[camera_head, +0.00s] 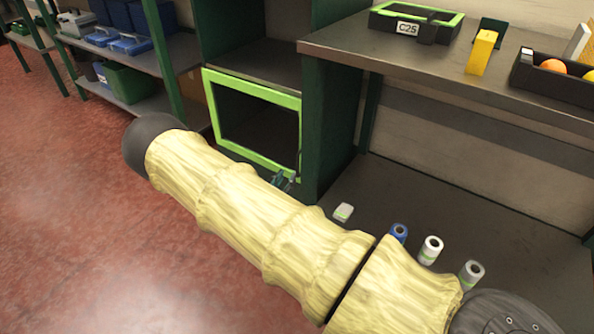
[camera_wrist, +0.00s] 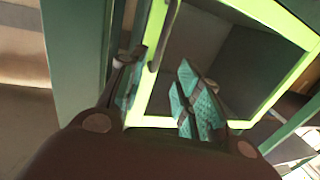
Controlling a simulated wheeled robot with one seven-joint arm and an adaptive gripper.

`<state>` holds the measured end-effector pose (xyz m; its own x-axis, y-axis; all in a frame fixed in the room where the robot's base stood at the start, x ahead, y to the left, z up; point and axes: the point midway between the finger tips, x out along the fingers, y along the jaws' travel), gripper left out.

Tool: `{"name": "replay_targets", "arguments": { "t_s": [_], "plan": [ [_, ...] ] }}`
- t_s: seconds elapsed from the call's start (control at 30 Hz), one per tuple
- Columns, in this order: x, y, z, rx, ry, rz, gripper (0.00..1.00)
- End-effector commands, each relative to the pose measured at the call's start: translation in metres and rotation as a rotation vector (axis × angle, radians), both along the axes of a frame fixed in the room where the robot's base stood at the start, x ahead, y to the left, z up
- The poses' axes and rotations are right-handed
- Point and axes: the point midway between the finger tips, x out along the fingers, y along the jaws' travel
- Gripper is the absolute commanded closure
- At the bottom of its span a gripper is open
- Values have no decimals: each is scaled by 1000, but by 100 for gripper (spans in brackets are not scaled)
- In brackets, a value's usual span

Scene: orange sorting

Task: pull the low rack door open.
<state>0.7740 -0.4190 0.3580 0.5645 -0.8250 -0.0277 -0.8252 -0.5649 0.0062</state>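The low rack door (camera_head: 250,88) is a bright green frame around a dark panel, low in the dark green rack. It looks shut or nearly so; I cannot tell exactly. Its frame also fills much of the wrist view (camera_wrist: 275,20). A dark bar handle (camera_wrist: 166,35) runs along the frame's side near the rack post. My gripper (camera_wrist: 160,90) is open, with teal finger pads spread apart. One finger is beside the post and the other in front of the panel. The handle lies just beyond the gap, with no clear contact. My arm partly hides the gripper (camera_head: 285,181) in the head view.
The rack post (camera_head: 327,125) stands right beside the door. A workbench (camera_head: 400,60) at the right holds a green-rimmed tray (camera_head: 385,22) and a box of balls (camera_head: 540,82). Several rolls (camera_head: 431,250) stand on its lower shelf. Red floor (camera_head: 80,200) is open at the left.

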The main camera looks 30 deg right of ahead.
Motion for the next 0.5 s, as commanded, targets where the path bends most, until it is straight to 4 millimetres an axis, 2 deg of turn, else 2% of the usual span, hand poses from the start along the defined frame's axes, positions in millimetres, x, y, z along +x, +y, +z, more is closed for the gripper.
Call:
{"name": "replay_targets", "arguments": {
  "t_s": [0.27,0.5],
  "plan": [
    [9,-15,2,-20,-26,-13,66],
    [30,-46,0,-19,-24,-13,66]
  ]
}}
